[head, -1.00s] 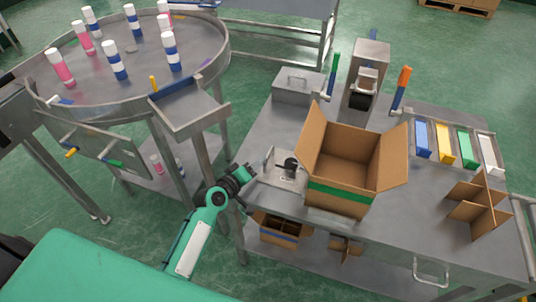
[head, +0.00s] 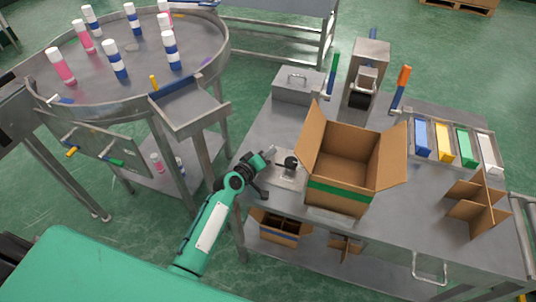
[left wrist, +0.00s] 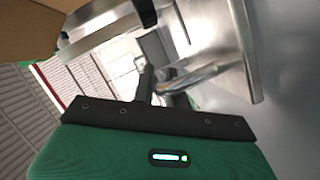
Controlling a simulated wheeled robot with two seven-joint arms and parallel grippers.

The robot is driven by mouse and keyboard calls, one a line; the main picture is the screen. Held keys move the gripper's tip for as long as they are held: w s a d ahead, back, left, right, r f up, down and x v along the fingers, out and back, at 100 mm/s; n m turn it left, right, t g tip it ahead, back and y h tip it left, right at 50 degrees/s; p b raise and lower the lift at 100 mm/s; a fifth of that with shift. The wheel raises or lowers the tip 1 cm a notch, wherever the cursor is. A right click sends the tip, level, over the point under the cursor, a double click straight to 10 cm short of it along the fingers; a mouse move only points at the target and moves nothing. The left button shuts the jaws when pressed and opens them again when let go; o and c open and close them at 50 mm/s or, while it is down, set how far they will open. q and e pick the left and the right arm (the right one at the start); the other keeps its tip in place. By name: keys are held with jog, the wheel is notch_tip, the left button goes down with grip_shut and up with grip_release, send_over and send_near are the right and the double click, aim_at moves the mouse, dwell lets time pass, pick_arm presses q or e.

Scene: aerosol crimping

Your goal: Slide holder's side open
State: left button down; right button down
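The holder (head: 288,181) is a small metal fixture with a round black part on it, at the left edge of the metal table, just left of the open cardboard box. My left gripper (head: 265,158) is at the holder's left side, its tip at or against the upright side plate. In the left wrist view the dark fingers (left wrist: 158,84) point at shiny metal parts close by. The views do not show clearly whether they are open or closed, or touch the plate. My right gripper is in neither view.
The cardboard box (head: 338,196) with a green stripe stands close right of the holder. A metal press (head: 369,60) and a lidded metal box (head: 297,84) stand behind. A round table (head: 140,62) with several cans stands at left.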

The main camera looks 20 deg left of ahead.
pick_arm(q)
jog(key=shift+w+a+b, duration=0.1)
jog(key=shift+a+b, duration=1)
jog(key=shift+a, duration=1.85)
jog(key=shift+r, duration=0.1)
jog(key=c, duration=1.5)
grip_release()
jog(key=shift+a, duration=0.1)
